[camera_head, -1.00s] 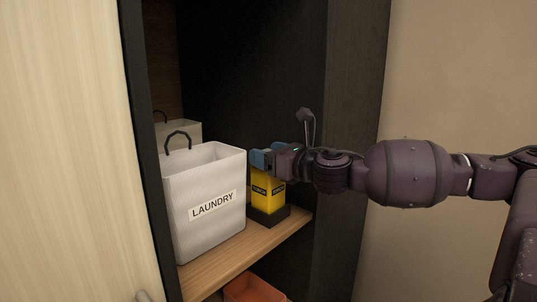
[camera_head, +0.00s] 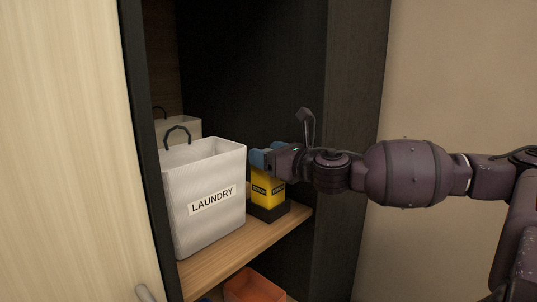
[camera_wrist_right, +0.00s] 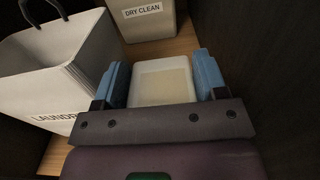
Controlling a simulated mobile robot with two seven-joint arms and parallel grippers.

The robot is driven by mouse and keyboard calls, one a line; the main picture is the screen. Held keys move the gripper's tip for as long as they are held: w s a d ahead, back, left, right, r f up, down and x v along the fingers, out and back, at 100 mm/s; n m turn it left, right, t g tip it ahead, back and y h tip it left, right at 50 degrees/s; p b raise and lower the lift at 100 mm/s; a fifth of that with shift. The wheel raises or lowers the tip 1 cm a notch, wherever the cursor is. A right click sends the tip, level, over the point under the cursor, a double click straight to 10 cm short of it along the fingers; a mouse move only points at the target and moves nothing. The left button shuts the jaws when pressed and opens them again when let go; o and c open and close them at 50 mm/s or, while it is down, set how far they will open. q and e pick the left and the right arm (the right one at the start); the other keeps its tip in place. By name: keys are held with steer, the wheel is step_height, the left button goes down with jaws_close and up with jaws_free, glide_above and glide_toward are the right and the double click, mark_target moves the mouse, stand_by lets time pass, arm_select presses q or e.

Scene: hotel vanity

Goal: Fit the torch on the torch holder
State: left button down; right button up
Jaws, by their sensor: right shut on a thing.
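The torch (camera_head: 267,190) is a yellow block labelled TORCH, upright on the shelf just right of the laundry bag. A low black base, the torch holder (camera_head: 268,212), is directly under it. The torch's lower end meets the holder in this view, but I cannot tell how deep it sits. My right gripper (camera_head: 268,158) comes in from the right and is shut on the torch's upper part, hiding its top. In the right wrist view the pale top of the torch (camera_wrist_right: 162,82) lies between the blue fingers (camera_wrist_right: 160,85). My left gripper is out of view.
The white laundry bag (camera_head: 205,235) stands close to the left of the torch. A dry-clean bag (camera_wrist_right: 150,25) stands behind. The wooden shelf (camera_head: 240,250) has a dark cabinet wall at its right. An orange bin (camera_head: 255,287) is below.

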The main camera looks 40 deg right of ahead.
steer(key=shift+f, duration=0.1)
steer(key=o, duration=1.5)
steer(key=shift+o, duration=0.2)
steer(key=shift+s, duration=0.6)
steer(key=s+d+p, duration=0.1)
steer(key=s+p, duration=0.1)
steer(key=s, duration=0.7)
steer(key=shift+s, duration=0.3)
